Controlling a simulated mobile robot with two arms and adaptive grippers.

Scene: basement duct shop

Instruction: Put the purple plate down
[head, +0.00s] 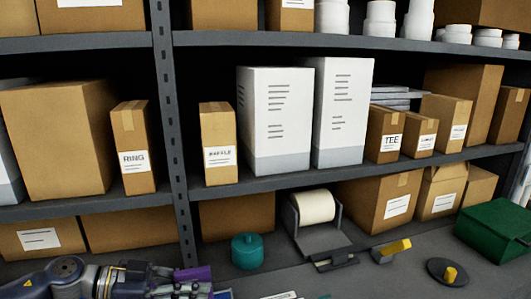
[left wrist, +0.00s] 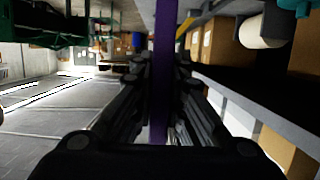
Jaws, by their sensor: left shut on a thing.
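The purple plate (head: 193,273) shows at the bottom left of the head view, at the front of the bench. It also shows in the left wrist view (left wrist: 165,38) as a thin purple strip, edge-on and running down between the fingers. My left gripper (head: 188,289) is shut on it; its fingers (left wrist: 160,68) lie on both sides of the plate in the wrist view. The plate's lower part is hidden by the gripper and the frame edge, so I cannot tell whether it touches the bench. My right gripper is in neither view.
The grey bench (head: 385,275) holds a teal canister (head: 247,252), a white roll in a grey holder (head: 316,207), a yellow-topped piece (head: 392,249), a dark disc with a yellow knob (head: 447,272) and a green bin (head: 497,236). Shelves of boxes (head: 275,118) stand behind.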

